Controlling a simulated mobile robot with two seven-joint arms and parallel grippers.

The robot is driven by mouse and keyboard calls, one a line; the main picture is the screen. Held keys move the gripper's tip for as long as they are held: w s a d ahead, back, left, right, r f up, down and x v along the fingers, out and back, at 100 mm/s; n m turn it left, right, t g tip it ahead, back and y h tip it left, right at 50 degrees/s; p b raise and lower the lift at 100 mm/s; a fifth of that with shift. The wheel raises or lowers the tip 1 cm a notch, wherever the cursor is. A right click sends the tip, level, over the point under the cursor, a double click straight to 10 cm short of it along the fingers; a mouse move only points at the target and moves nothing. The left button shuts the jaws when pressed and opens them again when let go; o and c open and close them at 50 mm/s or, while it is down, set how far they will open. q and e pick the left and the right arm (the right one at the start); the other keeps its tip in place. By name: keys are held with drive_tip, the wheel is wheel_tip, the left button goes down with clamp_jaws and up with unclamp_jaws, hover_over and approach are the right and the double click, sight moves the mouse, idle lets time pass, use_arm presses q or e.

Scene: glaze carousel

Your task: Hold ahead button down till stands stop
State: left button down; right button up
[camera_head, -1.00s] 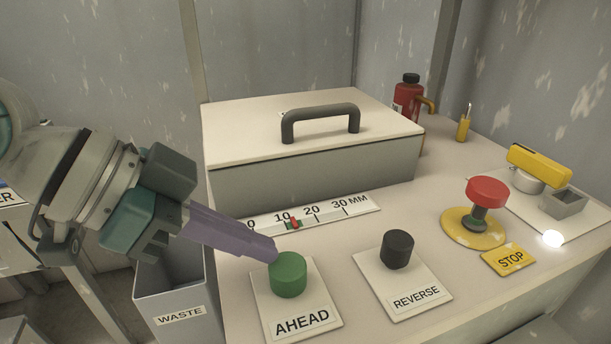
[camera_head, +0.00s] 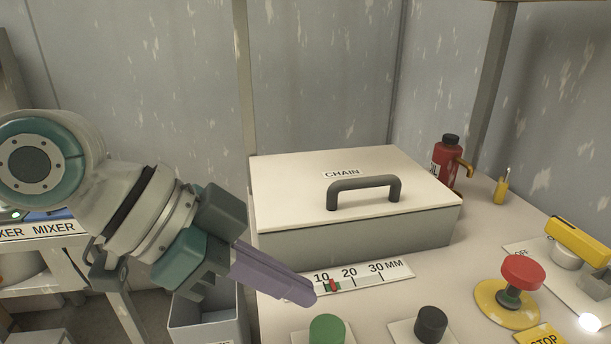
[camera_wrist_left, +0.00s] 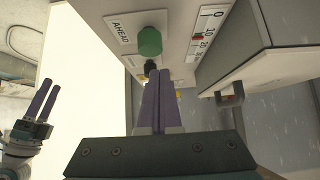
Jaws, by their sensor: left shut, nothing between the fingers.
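The green AHEAD button (camera_head: 327,329) stands at the bottom edge of the head view, its label cut off. In the left wrist view the button (camera_wrist_left: 150,41) and its AHEAD plate (camera_wrist_left: 122,31) show whole. My left gripper (camera_head: 312,298) is shut and empty, its purple fingertips just above and behind the button. I see no clear contact, and the button looks raised. My right gripper (camera_wrist_left: 49,83) shows at the left of the wrist view, its two fingers apart with nothing between them. The stands are not in view.
The black button (camera_head: 431,324) is right of the green one. A red mushroom button (camera_head: 522,272) stands farther right, near a lit white lamp (camera_head: 590,322). The CHAIN box (camera_head: 350,232) stands behind a millimetre scale (camera_head: 382,277), whose red pointer sits between 10 and 20.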

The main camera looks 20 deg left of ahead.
use_arm(q)
drive_tip(key=v, duration=0.9)
drive_tip(key=shift+p, duration=0.45)
drive_tip(key=shift+w+a+r, duration=0.1)
drive_tip(key=shift+r, duration=0.05)
